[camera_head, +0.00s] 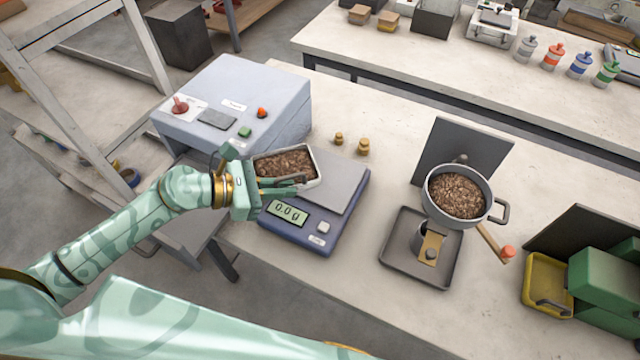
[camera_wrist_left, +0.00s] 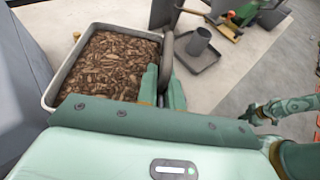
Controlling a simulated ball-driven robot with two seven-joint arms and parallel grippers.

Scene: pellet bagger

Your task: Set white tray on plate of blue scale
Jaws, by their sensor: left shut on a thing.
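The white tray (camera_head: 315,163), filled with brown pellets, is at the back left of the blue scale (camera_head: 338,228). It appears level and held above the scale, overlapping the left part of the grey plate (camera_head: 345,183). The scale's display (camera_head: 287,211) reads 0.0 g. My left gripper (camera_head: 284,186) is shut on the tray's near side. In the left wrist view the tray (camera_wrist_left: 62,76) shows beyond the gripper fingers, its handle partly hidden. My right gripper (camera_wrist_left: 252,114) shows small at the right of that view; its jaws are too small to judge.
A grey-blue machine (camera_head: 240,95) stands left of the scale. Two brass weights (camera_head: 362,147) stand behind the scale. To the right are a pan of pellets (camera_head: 459,193) over a grey tray (camera_head: 400,263), and a green machine (camera_head: 605,280). Bare bench lies between scale and pan.

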